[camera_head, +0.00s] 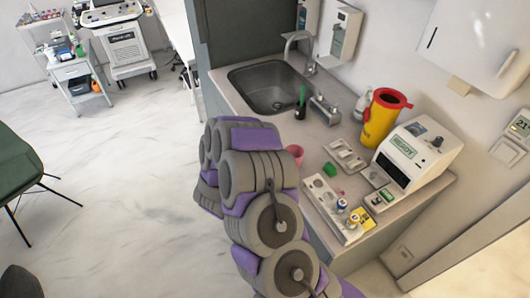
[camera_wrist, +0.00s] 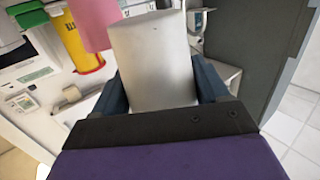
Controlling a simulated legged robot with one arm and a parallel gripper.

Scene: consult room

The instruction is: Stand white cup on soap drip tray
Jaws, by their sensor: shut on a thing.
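The white cup (camera_wrist: 152,50) fills the middle of the wrist view. My gripper (camera_wrist: 161,85) is shut on it, with one dark blue finger on each side. In the head view my own arm hides the gripper and the cup. A white soap dispenser (camera_head: 346,32) hangs on the wall to the right of the sink.
The counter has a sink (camera_head: 272,85), a pink cup (camera_head: 296,153), a yellow sharps container (camera_head: 383,118), a white analyser (camera_head: 415,152) and a sectioned pale tray (camera_head: 345,155). A white rack (camera_head: 327,205) lies near the front edge. Floor to the left is open.

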